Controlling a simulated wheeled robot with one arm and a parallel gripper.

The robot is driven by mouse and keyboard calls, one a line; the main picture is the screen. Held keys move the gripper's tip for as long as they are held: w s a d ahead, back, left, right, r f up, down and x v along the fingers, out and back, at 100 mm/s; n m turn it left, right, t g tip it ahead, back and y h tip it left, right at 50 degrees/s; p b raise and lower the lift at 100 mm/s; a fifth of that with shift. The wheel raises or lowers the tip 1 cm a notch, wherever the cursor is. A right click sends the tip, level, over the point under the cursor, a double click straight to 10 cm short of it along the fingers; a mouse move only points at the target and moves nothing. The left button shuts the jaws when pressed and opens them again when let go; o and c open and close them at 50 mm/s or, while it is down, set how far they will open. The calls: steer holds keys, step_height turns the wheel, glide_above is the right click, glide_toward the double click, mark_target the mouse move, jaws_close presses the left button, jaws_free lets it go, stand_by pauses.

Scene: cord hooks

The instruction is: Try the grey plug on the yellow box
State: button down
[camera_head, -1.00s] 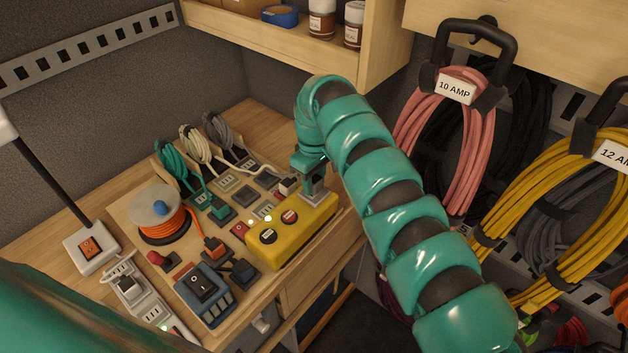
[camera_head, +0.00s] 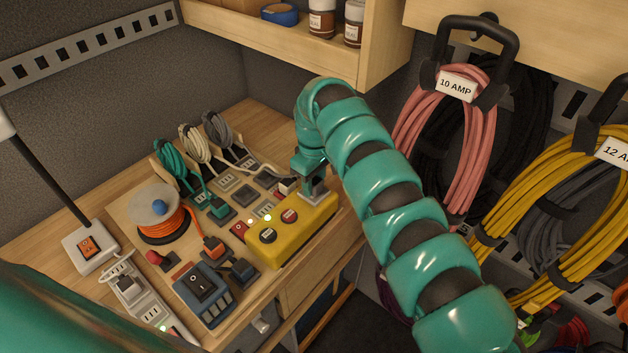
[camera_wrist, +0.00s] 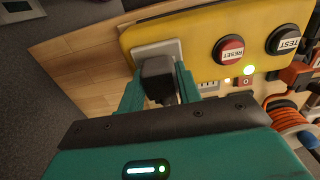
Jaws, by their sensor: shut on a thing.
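The yellow box (camera_head: 262,250) sits on the bench board, with a red RESET button (camera_wrist: 229,49), a black TEST button (camera_wrist: 284,39) and a pale socket plate (camera_wrist: 143,50) on its top. My gripper (camera_head: 315,184) is over the plate's end of the box. In the wrist view my gripper (camera_wrist: 160,95) is shut on a dark grey plug (camera_wrist: 157,68). The plug's front is against or right over the socket plate. Its prongs are hidden, so I cannot tell how deep it sits. Its cord is mostly hidden.
A grey cord coil (camera_head: 217,130), a cream coil (camera_head: 193,143) and a green coil (camera_head: 172,160) stand behind. An orange cord reel (camera_head: 165,228) and a blue switch box (camera_head: 203,293) are left. Hanging cords (camera_head: 440,150) are right.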

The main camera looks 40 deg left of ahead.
steer(key=shift+f, duration=0.1)
steer(key=c, duration=0.9)
jaws_free()
steer(key=shift+r+b, duration=0.3)
steer(key=shift+r, duration=0.25)
step_height(320, 180, up, 7)
steer(key=shift+r+b, duration=0.2)
steer(key=shift+b, duration=0.65)
step_height(320, 180, up, 9)
steer(key=p, duration=0.6)
